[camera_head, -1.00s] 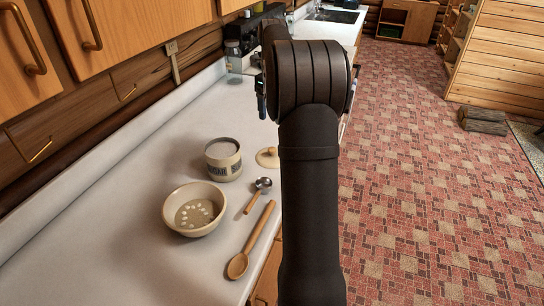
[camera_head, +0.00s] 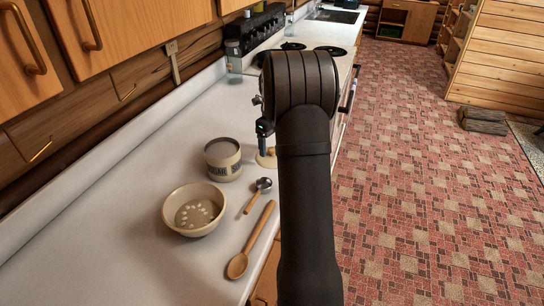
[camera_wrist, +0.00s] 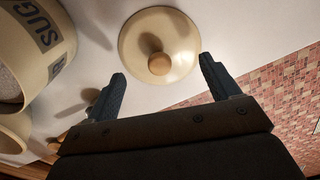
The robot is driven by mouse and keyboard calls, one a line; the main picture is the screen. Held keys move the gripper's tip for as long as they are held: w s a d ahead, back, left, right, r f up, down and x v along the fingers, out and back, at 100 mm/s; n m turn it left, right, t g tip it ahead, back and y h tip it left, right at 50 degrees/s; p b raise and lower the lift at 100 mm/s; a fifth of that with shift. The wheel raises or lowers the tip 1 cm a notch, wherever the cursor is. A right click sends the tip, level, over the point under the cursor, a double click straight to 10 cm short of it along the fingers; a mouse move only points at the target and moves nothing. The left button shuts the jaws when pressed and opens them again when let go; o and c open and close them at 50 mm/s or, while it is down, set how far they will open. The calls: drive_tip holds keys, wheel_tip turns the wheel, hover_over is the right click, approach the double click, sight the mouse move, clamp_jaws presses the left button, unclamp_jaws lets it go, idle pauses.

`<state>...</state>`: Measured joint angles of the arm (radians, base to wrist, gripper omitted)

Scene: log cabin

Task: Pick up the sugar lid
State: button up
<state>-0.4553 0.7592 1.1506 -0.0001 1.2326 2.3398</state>
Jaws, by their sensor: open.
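The sugar lid (camera_wrist: 159,46) is a round cream disc with a wooden knob (camera_wrist: 159,63), lying on the counter in the wrist view. In the head view only part of the lid (camera_head: 266,160) shows beside my arm. My gripper (camera_wrist: 163,82) is open and empty, its two dark fingers just short of the lid, with the knob lying between their lines. In the head view one finger (camera_head: 262,145) shows over the lid; the rest is hidden by my arm. The open sugar jar (camera_head: 223,160) stands left of the lid; its lettering shows in the wrist view (camera_wrist: 40,45).
A bowl (camera_head: 195,210) with pale pieces in it, a metal scoop (camera_head: 260,188) and a wooden spoon (camera_head: 250,240) sit on the counter nearer the camera. The counter's edge drops to the tiled floor at right. The stove (camera_head: 300,55) stands beyond.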

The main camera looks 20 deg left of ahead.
drive_tip(key=shift+f, duration=1.55)
drive_tip(key=shift+c, duration=0.4)
drive_tip(key=shift+s+f, duration=0.1)
drive_tip(key=c, duration=1.6)
